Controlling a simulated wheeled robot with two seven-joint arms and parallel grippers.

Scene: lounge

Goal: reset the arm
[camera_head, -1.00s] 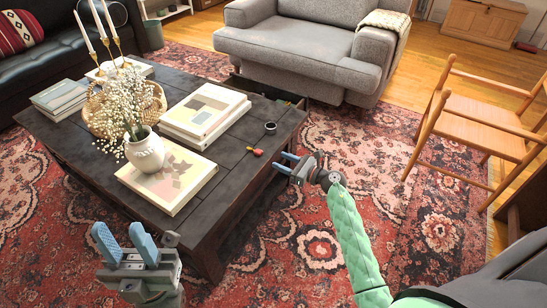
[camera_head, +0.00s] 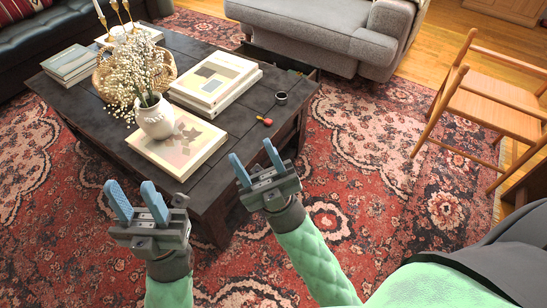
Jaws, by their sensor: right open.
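My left gripper (camera_head: 137,204) is at the lower left in the head view, its two blue fingers apart with nothing between them. It is in front of the near edge of the dark coffee table (camera_head: 120,128). My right gripper (camera_head: 256,166) is to its right, beside the table's near right corner. Its blue fingers are apart and empty, pointing up and away. The green sleeve of my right arm (camera_head: 310,262) runs down to the lower right.
On the table stand a white vase (camera_head: 155,118) with flowers, several books (camera_head: 215,82), a dark round item (camera_head: 281,98) and a small red-yellow item (camera_head: 265,121). A grey sofa (camera_head: 310,30) is behind. A wooden chair (camera_head: 490,100) is at right. Patterned rug (camera_head: 375,150) is free between.

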